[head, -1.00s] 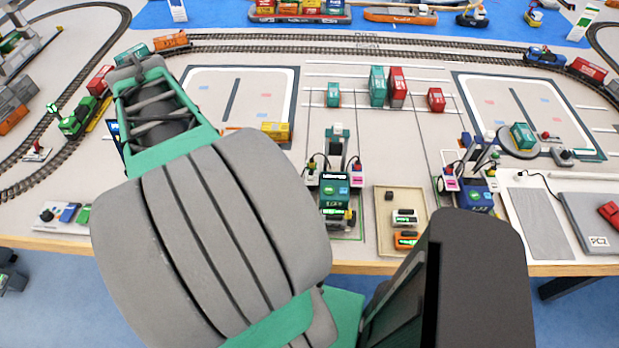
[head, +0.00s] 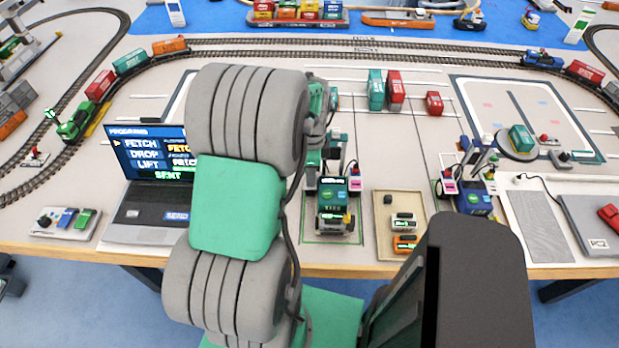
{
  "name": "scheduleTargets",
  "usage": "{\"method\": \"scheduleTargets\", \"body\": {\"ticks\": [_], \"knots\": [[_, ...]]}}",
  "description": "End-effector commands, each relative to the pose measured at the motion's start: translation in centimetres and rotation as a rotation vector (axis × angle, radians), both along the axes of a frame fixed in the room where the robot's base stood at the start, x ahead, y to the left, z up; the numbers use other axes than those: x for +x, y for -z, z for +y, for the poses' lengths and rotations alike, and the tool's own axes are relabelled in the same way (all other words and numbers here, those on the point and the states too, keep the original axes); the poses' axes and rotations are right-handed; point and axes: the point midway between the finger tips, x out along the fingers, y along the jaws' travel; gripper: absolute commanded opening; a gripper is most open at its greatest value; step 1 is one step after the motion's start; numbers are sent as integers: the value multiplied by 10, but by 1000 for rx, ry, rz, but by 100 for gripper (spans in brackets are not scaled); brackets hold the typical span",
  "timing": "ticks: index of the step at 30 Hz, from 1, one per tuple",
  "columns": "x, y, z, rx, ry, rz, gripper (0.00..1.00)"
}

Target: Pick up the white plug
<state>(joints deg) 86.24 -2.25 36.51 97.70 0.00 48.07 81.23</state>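I cannot make out a white plug with certainty. A pink and white box (head: 355,183) with a dark plug on top stands at that crane's right side. A second crane (head: 474,201), with a blue base, stands further right. My arm reaches up and then down towards the near crane's left side. My gripper's fingers are hidden behind the arm.
A laptop (head: 140,205) with a lit screen stands left of my arm. A beige tray (head: 383,240) with small modules lies right of the near crane. Containers (head: 395,92) stand behind on the marked lanes. A grey box (head: 588,222) lies at the right.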

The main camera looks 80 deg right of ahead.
Motion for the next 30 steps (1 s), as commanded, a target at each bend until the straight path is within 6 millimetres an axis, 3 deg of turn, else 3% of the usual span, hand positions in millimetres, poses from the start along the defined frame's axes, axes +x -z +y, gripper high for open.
{"method": "scheduleTargets", "body": {"ticks": [6, 16, 30], "knots": [[0, 1, 0, -1, -1, 0, 26], [0, 1, 0, -1, -2, 0, 0], [0, 1, 0, -1, -2, 0, 0]]}}
